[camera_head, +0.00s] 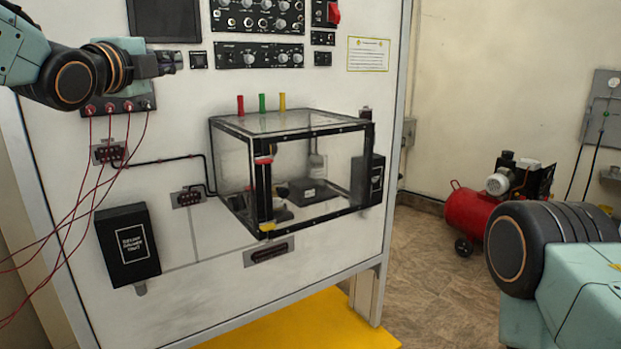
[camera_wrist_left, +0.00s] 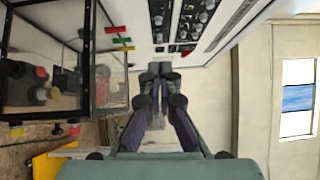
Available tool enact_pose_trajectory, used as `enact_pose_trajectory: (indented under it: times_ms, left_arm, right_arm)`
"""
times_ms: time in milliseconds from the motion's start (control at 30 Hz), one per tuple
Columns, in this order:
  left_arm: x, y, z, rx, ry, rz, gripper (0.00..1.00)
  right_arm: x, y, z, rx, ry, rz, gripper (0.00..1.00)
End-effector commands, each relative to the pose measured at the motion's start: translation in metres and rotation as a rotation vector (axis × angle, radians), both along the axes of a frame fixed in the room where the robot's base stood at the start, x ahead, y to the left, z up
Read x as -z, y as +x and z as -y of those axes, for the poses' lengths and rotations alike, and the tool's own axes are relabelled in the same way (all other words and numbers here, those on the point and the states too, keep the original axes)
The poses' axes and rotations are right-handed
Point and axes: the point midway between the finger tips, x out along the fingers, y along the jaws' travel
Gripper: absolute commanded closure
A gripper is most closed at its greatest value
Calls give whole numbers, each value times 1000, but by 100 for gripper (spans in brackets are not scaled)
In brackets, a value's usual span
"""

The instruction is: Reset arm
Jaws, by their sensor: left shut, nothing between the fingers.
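My left arm comes in from the upper left of the head view. My left gripper (camera_head: 170,62) is in front of the white trainer panel (camera_head: 185,268), above the row of red-wired sockets (camera_head: 118,107). It is shut and holds nothing. The left wrist view shows its fingers (camera_wrist_left: 160,72) closed together, with the panel's knobs beyond. My right arm shows only as a link at the lower right of the head view; its gripper is out of the frame.
A clear box with a black frame (camera_head: 293,131) stands out from the panel, with red, green and yellow pegs on top. A black box (camera_head: 127,245) is at lower left. Red wires hang at left. A red compressor (camera_head: 473,212) stands on the floor behind, right of the panel.

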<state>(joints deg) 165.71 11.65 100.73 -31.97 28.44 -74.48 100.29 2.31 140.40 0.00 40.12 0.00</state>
Motion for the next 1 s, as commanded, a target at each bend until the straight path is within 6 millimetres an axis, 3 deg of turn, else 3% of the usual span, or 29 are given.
enact_pose_trajectory:
  times_ms: [267,467,567,767,1000]
  left_arm:
    - [2,3,1,6,-227,-36,100]
    - [31,-3,4,-1,-512,-123,100]
    - [82,-6,7,-29,-694,-220,100]
    - [210,-21,12,-146,-996,-432,100]
    - [362,-65,15,-355,-1246,-654,100]
  right_arm:
    - [0,0,0,-1,0,0,60]
    - [1,0,0,0,0,1,60]
    - [6,0,0,0,0,1,60]
    - [21,0,0,-1,0,0,60]
    - [40,0,0,0,0,0,60]
